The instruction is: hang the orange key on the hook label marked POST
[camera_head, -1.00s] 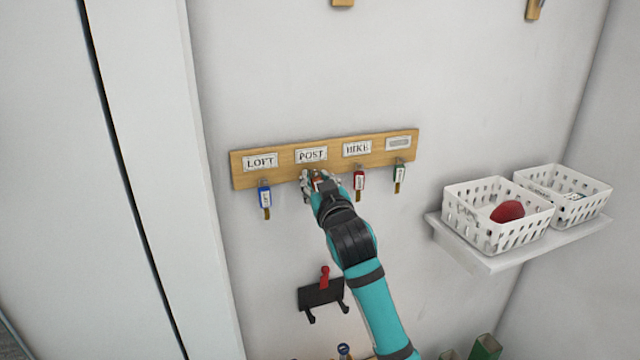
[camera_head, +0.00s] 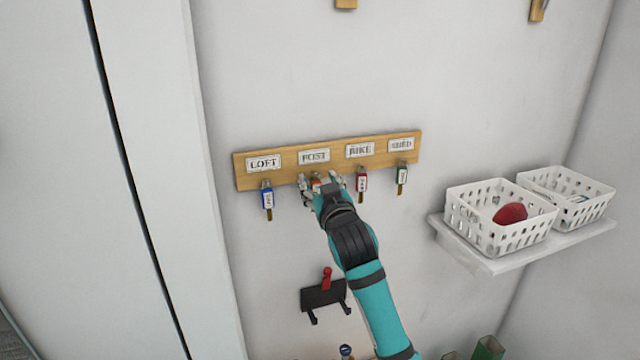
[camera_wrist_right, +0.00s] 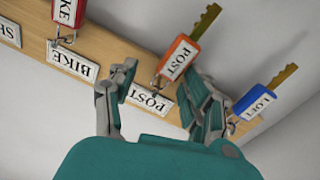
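The orange key (camera_wrist_right: 179,56) hangs by its ring below the POST label (camera_wrist_right: 150,97) on the wooden hook board (camera_head: 240,170). Its tag also reads POST. In the head view a bit of the orange tag (camera_head: 316,183) shows between my right gripper's fingers; the hook itself is mostly hidden. My right gripper (camera_head: 320,180) is open around the key. In the right wrist view the gripper (camera_wrist_right: 160,78) has its fingers spread, with the tag between and beyond them, nearer the right-hand finger. My left gripper is not in view.
A blue key (camera_head: 267,197) hangs under LOFT, a red key (camera_head: 361,184) under BIKE, and a green key (camera_head: 402,175) at the right. A dark rack (camera_head: 322,297) is below. White baskets (camera_head: 480,225) stand on a shelf (camera_head: 490,264) at right.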

